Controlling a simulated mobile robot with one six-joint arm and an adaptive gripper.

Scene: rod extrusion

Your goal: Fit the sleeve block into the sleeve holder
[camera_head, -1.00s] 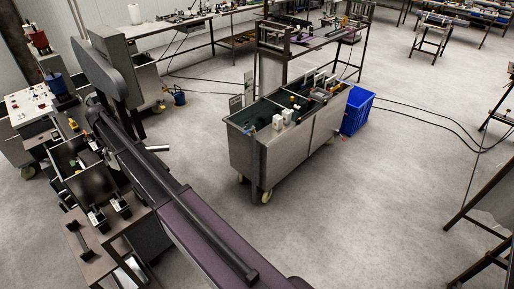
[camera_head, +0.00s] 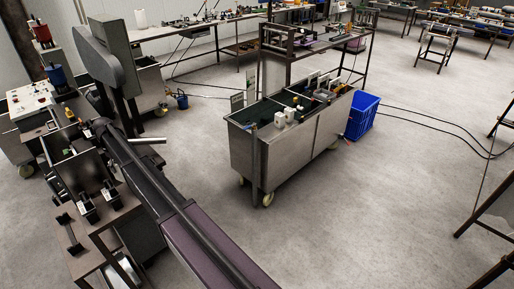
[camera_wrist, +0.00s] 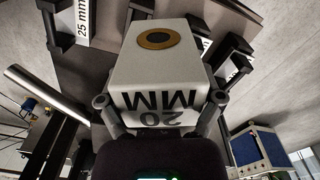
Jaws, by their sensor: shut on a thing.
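The sleeve block (camera_wrist: 158,60) is white, marked "20 MM" upside down, with a gold ring around a dark hole on its top face. It fills the middle of the wrist view. My gripper (camera_wrist: 160,110) is shut on it, with one finger at each side. Black holders stand beyond the block: one at the right (camera_wrist: 235,48) and one at the top (camera_wrist: 143,8). In the head view, black holders (camera_head: 87,206) stand on a brown bench top at the lower left. I cannot tell which is the sleeve holder. The block hides part of the surface behind it.
A white piece marked "25 mm" (camera_wrist: 82,24) sits at a black holder in the upper left. A silver rod (camera_wrist: 45,92) juts out at the left. A metal cart (camera_head: 285,150) and a blue crate (camera_head: 362,116) stand apart from the bench on open floor.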

